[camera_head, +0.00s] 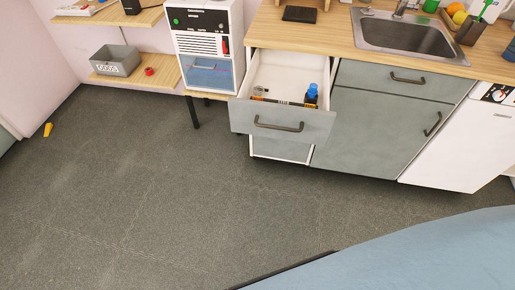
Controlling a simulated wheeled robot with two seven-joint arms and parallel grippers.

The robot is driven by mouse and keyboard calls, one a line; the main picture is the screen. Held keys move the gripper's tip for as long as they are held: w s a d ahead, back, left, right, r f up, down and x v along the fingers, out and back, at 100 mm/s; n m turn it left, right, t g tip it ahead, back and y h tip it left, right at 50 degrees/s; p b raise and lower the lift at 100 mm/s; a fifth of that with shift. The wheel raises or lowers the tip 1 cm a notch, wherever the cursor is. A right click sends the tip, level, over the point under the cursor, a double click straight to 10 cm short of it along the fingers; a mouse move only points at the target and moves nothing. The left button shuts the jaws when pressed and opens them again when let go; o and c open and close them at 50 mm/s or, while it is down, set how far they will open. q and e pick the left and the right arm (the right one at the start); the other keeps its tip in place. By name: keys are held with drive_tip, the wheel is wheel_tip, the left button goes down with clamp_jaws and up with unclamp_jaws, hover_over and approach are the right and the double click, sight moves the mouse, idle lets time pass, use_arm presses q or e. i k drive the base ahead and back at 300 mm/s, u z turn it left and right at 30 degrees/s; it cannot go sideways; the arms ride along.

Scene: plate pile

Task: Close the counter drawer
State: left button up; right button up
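The counter drawer (282,122) is pulled out from the counter, with its grey front and dark bar handle facing the room. Its white inside (287,73) is visible from above. A blue-capped bottle (311,94) and a few small items lie in the drawer near its front. Neither of my grippers shows in the head view, so I cannot see their state.
A wooden countertop (316,35) with a sink (410,38) runs along the back. Grey cabinets (376,128) and a white appliance (460,142) stand right of the drawer. A blue surface (425,255) fills the lower right. The grey floor (150,200) is mostly clear.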

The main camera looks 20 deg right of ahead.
sight(286, 75)
drive_tip(key=u, duration=0.3)
drive_tip(key=k, duration=0.5)
drive_tip(key=z, duration=1)
drive_tip(key=i, duration=1.2)
drive_tip(key=u, duration=1)
drive_tip(key=k, duration=0.7)
drive_tip(key=z, duration=1.25)
